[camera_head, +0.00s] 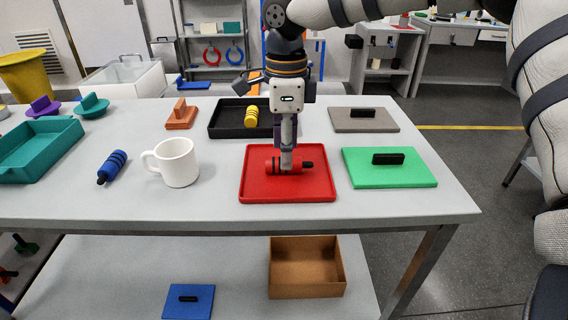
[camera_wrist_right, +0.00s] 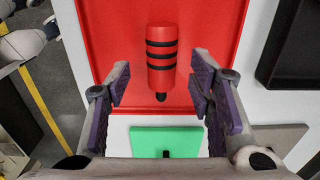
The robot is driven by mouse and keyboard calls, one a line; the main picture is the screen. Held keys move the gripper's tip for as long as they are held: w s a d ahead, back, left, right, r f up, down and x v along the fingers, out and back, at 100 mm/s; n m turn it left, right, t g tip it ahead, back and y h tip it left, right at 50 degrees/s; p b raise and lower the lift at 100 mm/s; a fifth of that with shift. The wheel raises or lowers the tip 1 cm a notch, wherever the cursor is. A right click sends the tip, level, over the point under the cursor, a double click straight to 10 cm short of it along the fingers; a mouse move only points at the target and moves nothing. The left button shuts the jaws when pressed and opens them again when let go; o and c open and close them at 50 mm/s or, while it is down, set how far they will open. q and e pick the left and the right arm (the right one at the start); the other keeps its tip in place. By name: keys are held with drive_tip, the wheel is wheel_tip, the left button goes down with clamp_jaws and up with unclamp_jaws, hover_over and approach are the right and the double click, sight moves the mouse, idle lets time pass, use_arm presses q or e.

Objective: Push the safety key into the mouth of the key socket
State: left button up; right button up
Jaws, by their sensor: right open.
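A red cylinder with black bands and a black tip (camera_head: 273,166) lies on the red tray (camera_head: 260,195). It also shows in the right wrist view (camera_wrist_right: 161,68), its black tip toward the gripper. My right gripper (camera_head: 287,163) points down over it, hiding its middle in the head view. In the right wrist view the gripper (camera_wrist_right: 159,84) is open, one finger on each side of the cylinder's line, with gaps to both. I cannot tell from the frames whether this cylinder is the safety key. No key socket is clearly recognisable. My left gripper is not in view.
A green plate with a black handle (camera_head: 412,176) is to the right. A black tray (camera_head: 224,122) holds a yellow cylinder (camera_head: 251,116). The front table strip is clear.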

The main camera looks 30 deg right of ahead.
wheel_tip(320, 180, down, 3)
drive_tip(key=shift+r, duration=0.15)
drive_tip(key=shift+w, duration=0.1)
clamp_jaws()
wheel_tip(320, 180, up, 4)
drive_tip(key=shift+a+f, duration=0.1)
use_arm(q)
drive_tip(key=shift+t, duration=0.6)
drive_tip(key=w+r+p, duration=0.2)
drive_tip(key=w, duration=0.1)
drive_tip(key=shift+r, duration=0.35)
use_arm(e)
drive_tip(key=s+a+r, duration=0.9)
drive_tip(key=a, duration=0.1)
drive_tip(key=shift+s+r, duration=0.15)
drive_tip(key=shift+s, duration=0.15)
